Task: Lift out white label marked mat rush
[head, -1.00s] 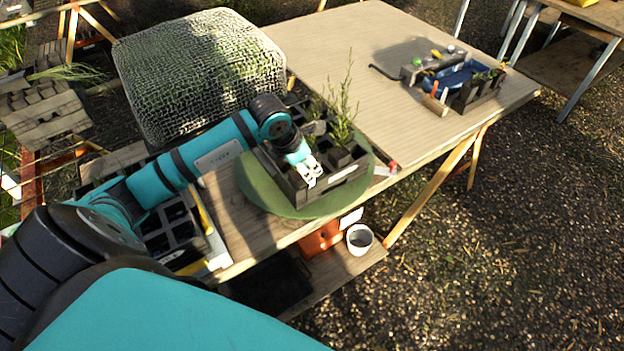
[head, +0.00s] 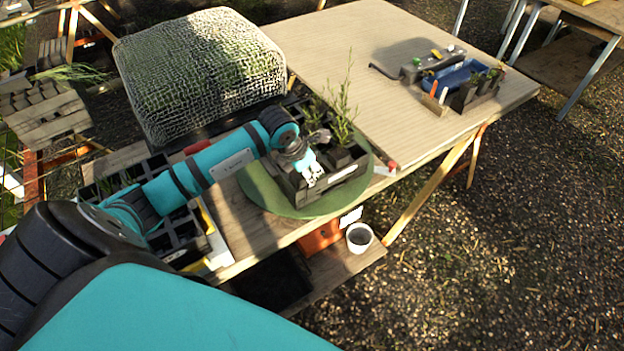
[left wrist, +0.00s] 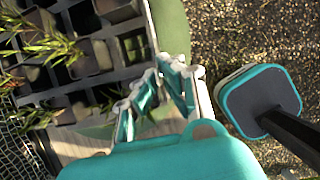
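A dark compartment tray (head: 345,175) with leafy seedlings (head: 343,120) in some cells stands on a round green board (head: 262,190) at the table's front edge. My left gripper (head: 313,178) is at the tray's front left side, pointing down, and looks empty. In the left wrist view the left gripper (left wrist: 158,72) has its fingers a small gap apart, beside the tray (left wrist: 103,55). I cannot make out a white label marked mat rush in the tray; no writing is readable. My right gripper is not in view.
A mesh-covered block (head: 200,75) stands behind my left arm. A grey caddy with a blue tray (head: 452,78) sits at the back right. A small red-and-white item (head: 387,169) lies right of the green board. A white pot (head: 359,238) stands on the lower shelf. The middle tabletop is clear.

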